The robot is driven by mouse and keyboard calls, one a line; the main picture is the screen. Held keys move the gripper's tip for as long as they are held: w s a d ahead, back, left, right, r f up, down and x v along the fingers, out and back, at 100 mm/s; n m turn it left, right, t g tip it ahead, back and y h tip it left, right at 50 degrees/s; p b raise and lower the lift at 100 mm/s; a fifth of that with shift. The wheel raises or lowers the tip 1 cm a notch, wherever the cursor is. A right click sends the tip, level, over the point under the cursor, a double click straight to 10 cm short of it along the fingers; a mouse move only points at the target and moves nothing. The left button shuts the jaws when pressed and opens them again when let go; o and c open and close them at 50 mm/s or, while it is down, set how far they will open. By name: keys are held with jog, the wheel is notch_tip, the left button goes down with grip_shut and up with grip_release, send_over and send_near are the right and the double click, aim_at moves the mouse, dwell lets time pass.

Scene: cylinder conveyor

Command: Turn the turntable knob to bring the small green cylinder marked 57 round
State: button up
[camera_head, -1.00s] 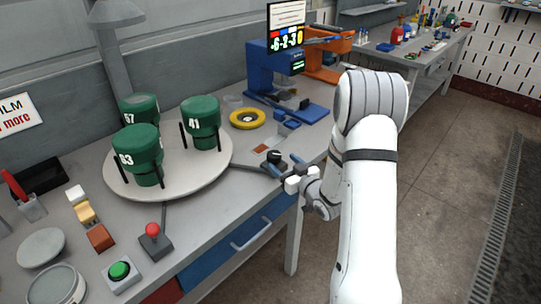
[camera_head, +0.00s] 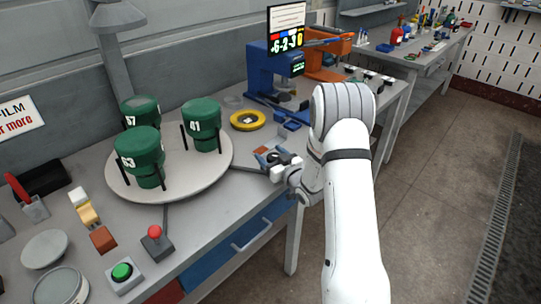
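The green cylinder marked 57 (camera_head: 143,107) stands at the back left of the round turntable (camera_head: 205,173), partly hidden by the green cylinder marked 63 (camera_head: 140,146). The green cylinder marked 41 (camera_head: 203,126) stands at the right side. Dark upright posts stand by the cylinders. My gripper (camera_head: 270,158) is at the dark turntable knob's place, right of the turntable near the table's front edge. The gripper hides most or all of the knob. I cannot tell whether the fingers touch or grip it.
A red-topped joystick (camera_head: 155,235) and a green button box (camera_head: 122,272) stand at the front left. A yellow ring (camera_head: 247,120) and a blue machine (camera_head: 270,80) are behind my gripper. Blocks and round dishes lie at the left. A bench (camera_head: 440,50) stands at the far right.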

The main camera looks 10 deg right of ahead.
jog(key=c, duration=1)
jog(key=shift+o, duration=0.2)
jog(key=shift+f, duration=0.1)
jog(key=shift+f+h+b, duration=0.1)
jog(key=shift+h+b, duration=0.2)
jog(key=shift+b, duration=0.95)
jog(key=o, duration=1)
jog(key=shift+r, duration=0.2)
jog(key=shift+s+d, duration=0.1)
jog(key=b+v, duration=0.1)
jog(key=v, duration=0.6)
jog(key=shift+s+d+f, duration=0.1)
jog(key=shift+s, duration=0.2)
